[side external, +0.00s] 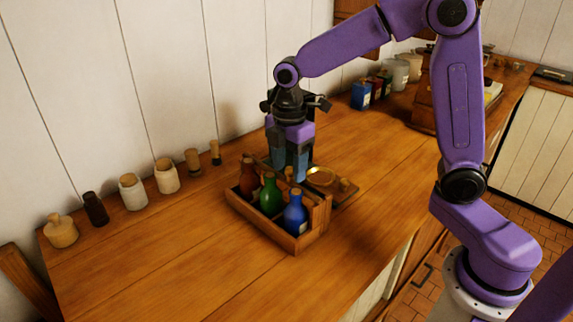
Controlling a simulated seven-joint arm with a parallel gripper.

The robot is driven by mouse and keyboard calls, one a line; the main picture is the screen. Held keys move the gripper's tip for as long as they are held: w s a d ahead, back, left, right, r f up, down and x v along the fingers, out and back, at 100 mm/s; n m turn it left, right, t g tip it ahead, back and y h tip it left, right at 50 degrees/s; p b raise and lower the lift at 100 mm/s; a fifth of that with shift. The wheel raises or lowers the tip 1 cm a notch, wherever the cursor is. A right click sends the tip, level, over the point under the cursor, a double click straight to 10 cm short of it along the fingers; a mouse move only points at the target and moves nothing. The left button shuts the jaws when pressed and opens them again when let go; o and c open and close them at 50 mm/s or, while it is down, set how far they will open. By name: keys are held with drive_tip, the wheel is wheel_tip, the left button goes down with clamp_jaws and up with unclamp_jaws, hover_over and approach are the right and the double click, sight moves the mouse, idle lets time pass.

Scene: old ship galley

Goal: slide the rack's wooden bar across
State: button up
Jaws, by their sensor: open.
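A wooden rack (262,230) stands on the counter and holds a brown bottle (248,176), a green bottle (270,195) and a blue bottle (295,214), all upright. I cannot clearly tell its wooden bar from the other rails and walls. My gripper (290,169) points down over the far side of the rack, behind the bottles. Its jaws are open. A small wooden knob or stopper shows near the fingertips; I cannot tell if they touch it. The gripper and bottles hide the rack's far side.
A brass dish (321,177) sits on a dark board right of my gripper. Jars and small bottles line the wall at left, including a white jar (132,193). Canisters (395,72) stand at the back. The wooden counter (160,265) is clear in front of the rack.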

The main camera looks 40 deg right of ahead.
drive_tip(key=shift+r, duration=3.1)
drive_tip(key=s+d+f+m, duration=0.1)
drive_tip(key=s+f, duration=0.1)
drive_tip(key=s, duration=0.6)
drive_tip(key=s+d+f+m, duration=0.2)
drive_tip(key=s, duration=0.7)
drive_tip(key=s+d+f+m, duration=0.1)
drive_tip(key=s+f+m, duration=0.1)
drive_tip(key=s, duration=0.6)
drive_tip(key=shift+s+d+f, duration=0.3)
drive_tip(key=shift+s+f, duration=0.05)
